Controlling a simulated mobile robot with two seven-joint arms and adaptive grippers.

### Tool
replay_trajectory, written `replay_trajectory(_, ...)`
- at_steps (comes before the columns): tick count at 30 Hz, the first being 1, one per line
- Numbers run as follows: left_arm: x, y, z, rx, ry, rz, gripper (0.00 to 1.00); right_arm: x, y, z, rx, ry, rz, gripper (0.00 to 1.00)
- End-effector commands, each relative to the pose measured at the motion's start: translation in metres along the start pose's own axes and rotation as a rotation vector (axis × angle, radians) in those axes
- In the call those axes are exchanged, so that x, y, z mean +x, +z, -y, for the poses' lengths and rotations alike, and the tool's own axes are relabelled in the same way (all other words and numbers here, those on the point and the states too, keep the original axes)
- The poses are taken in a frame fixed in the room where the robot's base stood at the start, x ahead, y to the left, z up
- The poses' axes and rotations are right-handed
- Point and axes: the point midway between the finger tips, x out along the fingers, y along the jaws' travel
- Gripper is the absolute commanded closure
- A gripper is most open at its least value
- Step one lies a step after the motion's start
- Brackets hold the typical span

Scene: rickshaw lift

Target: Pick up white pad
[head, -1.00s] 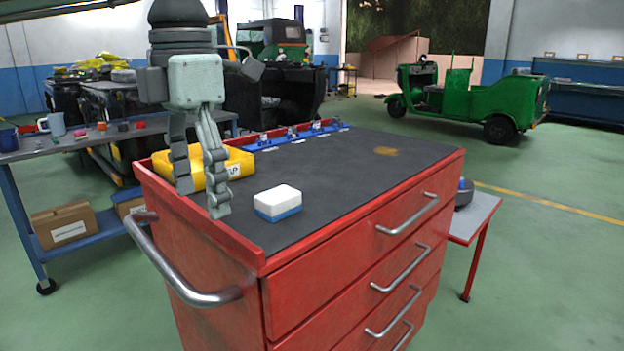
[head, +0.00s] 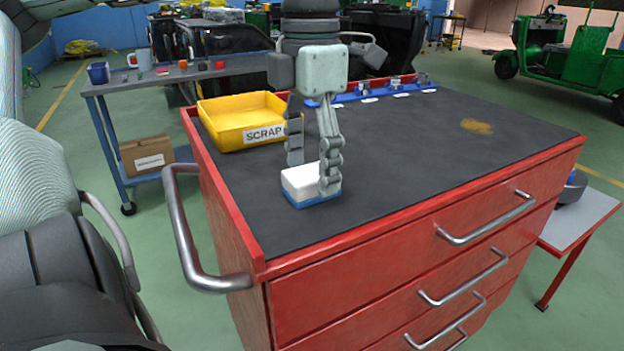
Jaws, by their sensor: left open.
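The white pad (head: 300,181) has a blue underside and lies on the dark top of the red tool cabinet, near its left front corner. My left gripper (head: 312,178) points down over the pad with its fingers apart. One finger reaches down at the pad's right side and hides part of it. The other finger shows behind the pad's far left part. Whether either finger touches the pad cannot be told. My right gripper is not in view.
A yellow bin (head: 235,121) marked SCRAP stands left of the gripper on the cabinet top (head: 420,150). A blue rack (head: 385,92) lies along the far edge. A brown stain (head: 476,126) marks the right part. A side bench (head: 190,77) stands at the left.

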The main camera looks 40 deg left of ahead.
Motion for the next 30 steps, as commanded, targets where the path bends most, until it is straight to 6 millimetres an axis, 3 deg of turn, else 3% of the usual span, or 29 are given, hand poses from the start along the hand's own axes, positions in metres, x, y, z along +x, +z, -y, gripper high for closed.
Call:
replay_trajectory(4, 0.015, 0.0, 0.0, -0.002, -0.001, -0.001, 0.33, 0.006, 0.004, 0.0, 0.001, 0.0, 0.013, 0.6)
replay_trajectory(11, 0.018, 0.0, -0.001, -0.002, 0.001, 0.001, 0.33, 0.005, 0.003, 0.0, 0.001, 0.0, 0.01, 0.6)
replay_trajectory(24, 0.017, 0.0, -0.001, -0.002, 0.001, 0.001, 0.85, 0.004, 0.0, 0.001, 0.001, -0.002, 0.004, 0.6)
replay_trajectory(30, 0.017, 0.0, -0.001, -0.002, 0.001, 0.001, 0.86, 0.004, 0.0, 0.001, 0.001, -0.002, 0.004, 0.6)
